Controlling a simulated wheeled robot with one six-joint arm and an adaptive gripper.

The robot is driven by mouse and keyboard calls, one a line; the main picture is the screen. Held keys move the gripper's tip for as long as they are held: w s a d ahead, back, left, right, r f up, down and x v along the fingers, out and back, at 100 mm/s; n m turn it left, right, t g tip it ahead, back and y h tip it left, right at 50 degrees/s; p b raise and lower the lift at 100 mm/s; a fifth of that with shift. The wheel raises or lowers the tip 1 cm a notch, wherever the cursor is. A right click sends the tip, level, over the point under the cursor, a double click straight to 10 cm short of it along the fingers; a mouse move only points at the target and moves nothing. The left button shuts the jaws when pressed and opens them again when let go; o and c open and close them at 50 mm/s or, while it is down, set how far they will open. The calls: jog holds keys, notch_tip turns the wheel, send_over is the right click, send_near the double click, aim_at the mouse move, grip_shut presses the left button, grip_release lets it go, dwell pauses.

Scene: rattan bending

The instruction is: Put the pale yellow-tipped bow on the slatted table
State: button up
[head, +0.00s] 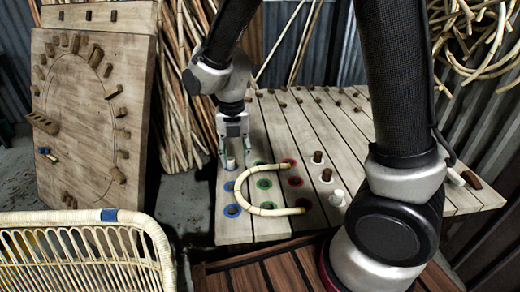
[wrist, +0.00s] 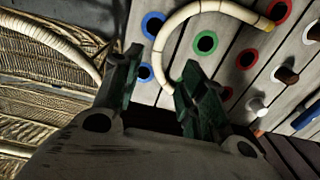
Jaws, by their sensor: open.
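The pale bow (head: 241,189) is a U-shaped rattan piece with yellowish tips. It lies on the slatted table (head: 232,210) among coloured rings, its open side to the right in the head view. In the wrist view the bow (wrist: 161,40) curves beyond my fingers, with one yellow tip (wrist: 264,25) near a red ring; its other end runs behind a finger. My gripper (head: 234,153) is open, over the table's left edge, just behind and left of the bow's curve in the head view.
A woven rattan chair back (head: 80,245) stands front left. A wooden board with pegs (head: 85,120) leans at the left. Dark and white pegs (head: 326,175) stand on the table right of the bow. Rattan poles (head: 182,90) lean behind. A reddish slatted surface (head: 265,272) lies in front.

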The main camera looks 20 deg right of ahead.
jog(key=s+d+r+m+t, duration=0.2)
jog(key=s+d+r+m, duration=0.2)
jog(key=d+r+m, duration=0.9)
jog(key=s+d+r+m+t, duration=0.1)
jog(key=s+d+r+m, duration=0.2)
jog(key=m, duration=0.7)
jog(key=s+d+r+m+t, duration=0.1)
jog(key=s+d+r+m, duration=0.1)
jog(key=s+d+m, duration=0.6)
jog(key=s+m, duration=0.2)
jog(key=shift+r+m, duration=0.4)
